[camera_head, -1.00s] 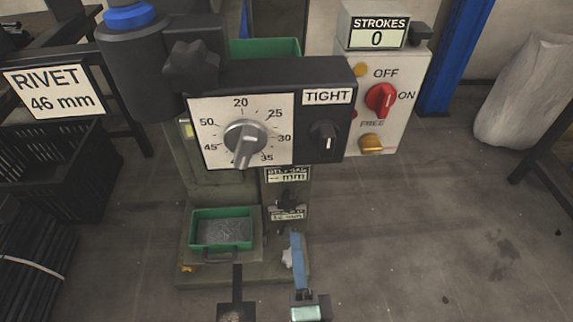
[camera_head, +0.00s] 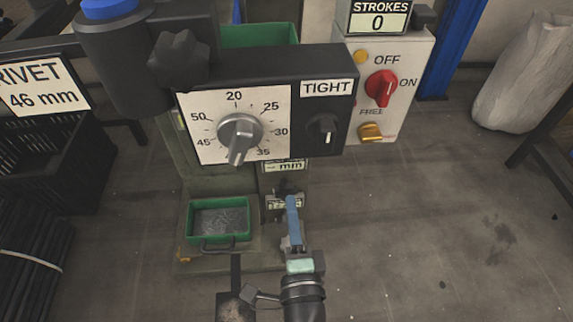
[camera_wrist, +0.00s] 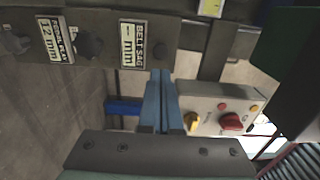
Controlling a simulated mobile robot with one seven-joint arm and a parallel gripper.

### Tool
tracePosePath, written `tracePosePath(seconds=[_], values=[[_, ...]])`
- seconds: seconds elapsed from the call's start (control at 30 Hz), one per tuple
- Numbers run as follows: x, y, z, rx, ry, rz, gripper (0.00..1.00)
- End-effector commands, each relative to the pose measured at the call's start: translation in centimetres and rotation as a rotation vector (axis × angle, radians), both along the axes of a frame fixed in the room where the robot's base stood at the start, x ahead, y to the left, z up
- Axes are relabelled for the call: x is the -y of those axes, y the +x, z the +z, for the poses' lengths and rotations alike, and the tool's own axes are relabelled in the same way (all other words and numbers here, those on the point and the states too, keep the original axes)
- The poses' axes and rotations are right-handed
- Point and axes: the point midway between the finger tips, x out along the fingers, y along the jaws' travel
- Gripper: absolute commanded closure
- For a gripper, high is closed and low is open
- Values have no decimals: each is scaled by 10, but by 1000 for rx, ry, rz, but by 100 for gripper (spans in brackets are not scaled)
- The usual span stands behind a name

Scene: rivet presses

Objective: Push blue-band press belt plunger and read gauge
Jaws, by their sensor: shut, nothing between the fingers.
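The press (camera_head: 195,165) has a blue band (camera_head: 108,10) around its dark cylinder at the upper left. Its belt sag display (camera_head: 284,166) shows dashes before "mm"; it also shows in the wrist view (camera_wrist: 131,43) with a dash. A dark knob (camera_wrist: 89,44) sits between this display and the pedal play display; I cannot tell whether it is the belt plunger. My gripper (camera_head: 292,202) has its blue fingers together and empty, just below the belt sag display. In the wrist view its fingertips (camera_wrist: 160,76) overlap the panel's edge; contact is unclear.
The pedal play display (camera_wrist: 54,40) reads 12 mm. A switch box (camera_head: 388,85) with a red knob stands right. A green tray (camera_head: 219,218) sits lower left.

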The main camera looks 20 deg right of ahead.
Motion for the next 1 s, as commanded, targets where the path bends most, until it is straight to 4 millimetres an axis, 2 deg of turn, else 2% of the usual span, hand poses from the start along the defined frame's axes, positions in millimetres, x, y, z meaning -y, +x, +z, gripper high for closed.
tracePosePath(seconds=[0.3,0.5,0.7,1.0], values=[[17,54,2,3,-1,-2,100],[24,81,2,0,-2,-1,100],[28,94,1,0,-1,0,100],[28,96,0,0,-1,0,100]])
